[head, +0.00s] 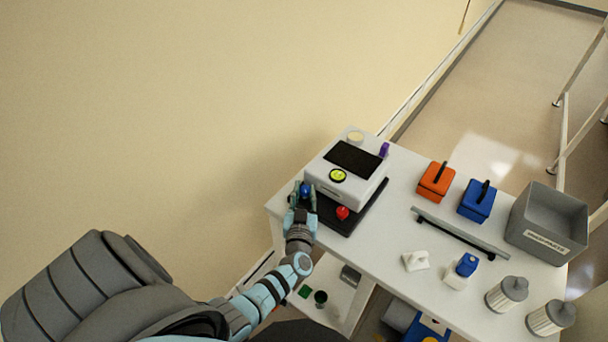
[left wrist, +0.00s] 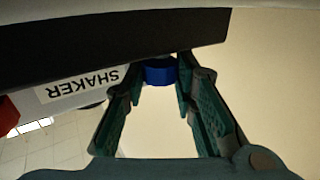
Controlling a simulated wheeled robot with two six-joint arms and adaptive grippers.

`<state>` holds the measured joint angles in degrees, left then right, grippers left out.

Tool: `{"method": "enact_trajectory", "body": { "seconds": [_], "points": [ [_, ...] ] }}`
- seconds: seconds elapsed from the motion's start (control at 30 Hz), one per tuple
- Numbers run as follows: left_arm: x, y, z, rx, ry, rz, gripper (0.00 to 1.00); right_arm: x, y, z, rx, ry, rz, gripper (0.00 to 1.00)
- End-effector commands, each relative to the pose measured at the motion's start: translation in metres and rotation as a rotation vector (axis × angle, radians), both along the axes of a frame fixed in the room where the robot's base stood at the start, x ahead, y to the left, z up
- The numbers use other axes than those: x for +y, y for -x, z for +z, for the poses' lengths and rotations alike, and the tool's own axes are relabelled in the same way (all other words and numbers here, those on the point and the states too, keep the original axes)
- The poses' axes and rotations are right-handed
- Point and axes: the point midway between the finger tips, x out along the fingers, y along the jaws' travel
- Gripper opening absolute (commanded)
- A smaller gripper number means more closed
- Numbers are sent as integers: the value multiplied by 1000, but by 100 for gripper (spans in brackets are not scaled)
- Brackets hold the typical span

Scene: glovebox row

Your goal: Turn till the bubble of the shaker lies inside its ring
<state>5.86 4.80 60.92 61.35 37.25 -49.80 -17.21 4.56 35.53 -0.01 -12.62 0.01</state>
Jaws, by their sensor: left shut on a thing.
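The shaker (head: 357,191) is a white box with a black top plate on a dark base, at the left end of the white table. A round yellow-green level (head: 338,175) sits on its front top; the bubble's place in the ring is too small to tell. A red knob (head: 342,212) is on the base's front. My left gripper (head: 304,192) is shut on a blue knob (left wrist: 160,71) at the shaker's left corner, its fingers on either side. The label SHAKER (left wrist: 82,84) shows upside down in the left wrist view. My right gripper is not in view.
An orange box (head: 436,180), a blue box (head: 477,203) and a grey bin (head: 547,222) stand right of the shaker. A grey bar (head: 460,233) lies before them. White canisters (head: 507,294) stand at the front right. A lower shelf holds small items.

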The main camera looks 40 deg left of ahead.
Motion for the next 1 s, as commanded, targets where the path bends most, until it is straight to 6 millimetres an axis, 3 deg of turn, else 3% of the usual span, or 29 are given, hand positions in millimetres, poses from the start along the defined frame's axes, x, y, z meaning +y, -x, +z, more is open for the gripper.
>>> {"method": "enact_trajectory", "body": {
  "seconds": [0.4, 0.43, 0.57, 0.87, 1.0],
  "points": [
    [1, -2, 4, -8, -4, 10, 0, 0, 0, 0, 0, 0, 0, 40],
    [1, -2, 4, -8, -4, 10, 27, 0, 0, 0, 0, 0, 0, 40],
    [0, -1, 3, -6, -3, 9, 46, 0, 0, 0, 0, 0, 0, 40],
    [0, 0, 2, -3, -2, 8, 46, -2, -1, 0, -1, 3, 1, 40],
    [-11, 15, 0, -3, 1, 8, 46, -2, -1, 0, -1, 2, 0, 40]
  ]
}}
